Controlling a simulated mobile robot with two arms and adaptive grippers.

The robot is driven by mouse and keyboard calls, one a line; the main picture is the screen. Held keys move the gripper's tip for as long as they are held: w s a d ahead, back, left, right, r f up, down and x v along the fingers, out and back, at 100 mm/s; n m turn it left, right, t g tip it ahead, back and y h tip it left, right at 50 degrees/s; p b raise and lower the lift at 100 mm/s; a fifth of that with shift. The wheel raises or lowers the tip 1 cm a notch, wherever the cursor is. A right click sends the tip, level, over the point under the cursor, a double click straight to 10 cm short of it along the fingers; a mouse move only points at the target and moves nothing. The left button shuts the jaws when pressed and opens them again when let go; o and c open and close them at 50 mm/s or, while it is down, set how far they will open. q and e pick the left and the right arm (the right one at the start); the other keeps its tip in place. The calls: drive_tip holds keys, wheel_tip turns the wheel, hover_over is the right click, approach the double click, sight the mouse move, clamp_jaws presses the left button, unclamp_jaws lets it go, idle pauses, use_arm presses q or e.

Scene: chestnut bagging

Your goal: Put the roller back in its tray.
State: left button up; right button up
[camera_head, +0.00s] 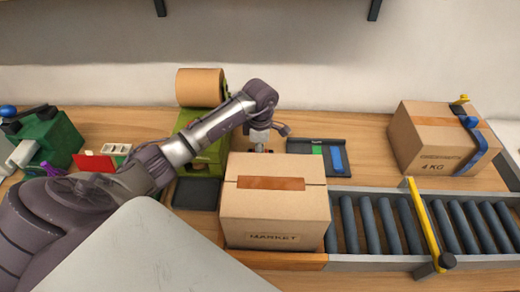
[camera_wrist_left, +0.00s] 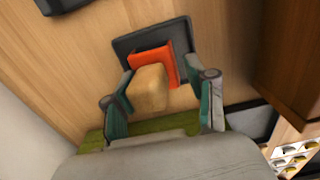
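In the left wrist view, a rounded tan piece (camera_wrist_left: 149,88) with an orange-red part (camera_wrist_left: 152,62) behind it, which looks like the roller, sits between the fingers of my left gripper (camera_wrist_left: 160,70). A gap shows between the tan piece and the right finger, so the gripper is open around it. The orange-red part overlaps a small dark tray (camera_wrist_left: 124,45); whether it rests in the tray or above it is unclear. In the head view my left gripper (camera_head: 260,146) points down behind the carton, which hides its fingertips and the roller.
A closed carton (camera_head: 275,215) stands in front of the gripper, at the roller conveyor (camera_head: 375,262). A green machine with a brown roll (camera_head: 200,87) is left of the gripper. A dark tray (camera_head: 340,143) with green and blue pieces lies right. Another carton (camera_head: 435,150) stands far right.

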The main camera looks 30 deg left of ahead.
use_arm(q)
drive_tip(key=shift+r, duration=0.25)
drive_tip(key=shift+r+p, duration=0.3)
drive_tip(key=shift+p, duration=0.1)
drive_tip(key=shift+w+r+p, duration=0.1)
drive_tip(key=shift+r+p, duration=0.35)
drive_tip(key=shift+r, duration=0.05)
wheel_tip(320, 180, up, 12)
drive_tip(key=b, duration=0.3)
drive_tip(key=shift+f, duration=0.25)
